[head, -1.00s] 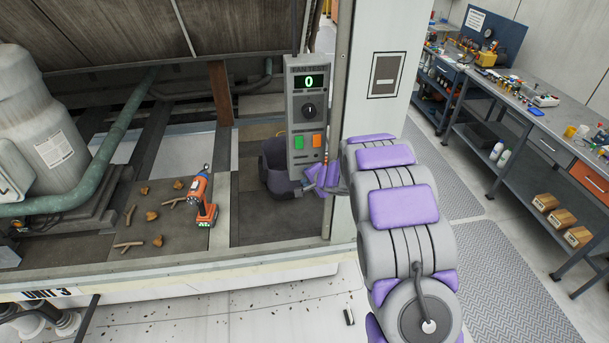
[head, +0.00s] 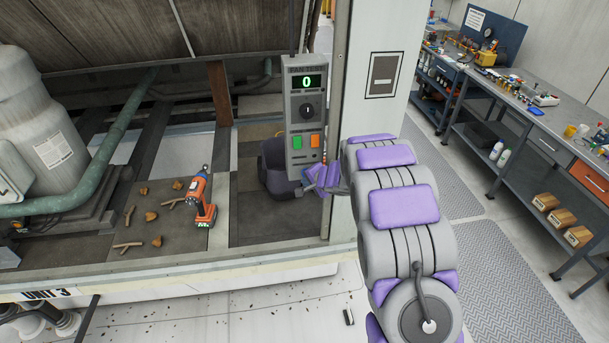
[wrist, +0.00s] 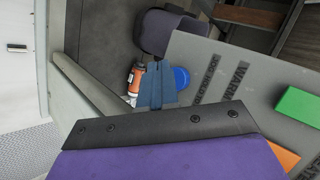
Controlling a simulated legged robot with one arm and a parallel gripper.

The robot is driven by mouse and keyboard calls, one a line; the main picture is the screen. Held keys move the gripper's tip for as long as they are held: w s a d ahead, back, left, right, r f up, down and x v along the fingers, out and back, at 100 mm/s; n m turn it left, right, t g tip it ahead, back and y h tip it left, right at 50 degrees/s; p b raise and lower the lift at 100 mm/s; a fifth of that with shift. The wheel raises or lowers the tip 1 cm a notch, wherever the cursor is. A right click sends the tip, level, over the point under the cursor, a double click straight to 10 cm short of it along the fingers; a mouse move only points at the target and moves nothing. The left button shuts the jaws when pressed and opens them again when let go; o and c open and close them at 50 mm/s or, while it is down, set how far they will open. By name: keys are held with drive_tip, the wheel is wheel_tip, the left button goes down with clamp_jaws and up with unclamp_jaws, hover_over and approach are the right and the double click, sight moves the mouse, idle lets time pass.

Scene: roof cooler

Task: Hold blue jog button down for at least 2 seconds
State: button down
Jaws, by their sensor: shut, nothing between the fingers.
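The grey control panel (head: 292,109) hangs beside the post in the head view, its display (head: 307,82) reading 0. The round blue button (wrist: 182,77) shows near the panel's edge in the wrist view, partly covered by my fingers. My gripper (wrist: 157,86) is shut and empty, its fingertips overlapping the blue button's left side. I cannot tell whether they touch it. In the head view my gripper (head: 307,177) is at the panel's lower end, and the blue button cannot be made out there.
A green button (head: 297,143) and an orange button (head: 315,141) sit on the panel below a dark knob (head: 306,111). A dark bucket (head: 276,165) stands behind the panel. An orange drill (head: 202,199) and debris lie left. The post (head: 343,130) is close to my arm.

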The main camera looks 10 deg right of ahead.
drive_tip(key=shift+d+r+p, duration=0.2)
drive_tip(key=shift+d+p, duration=0.15)
drive_tip(key=shift+p, duration=0.3)
drive_tip(key=shift+w+r+p, duration=0.1)
drive_tip(key=shift+w+p, duration=0.05)
drive_tip(key=shift+p, duration=0.4)
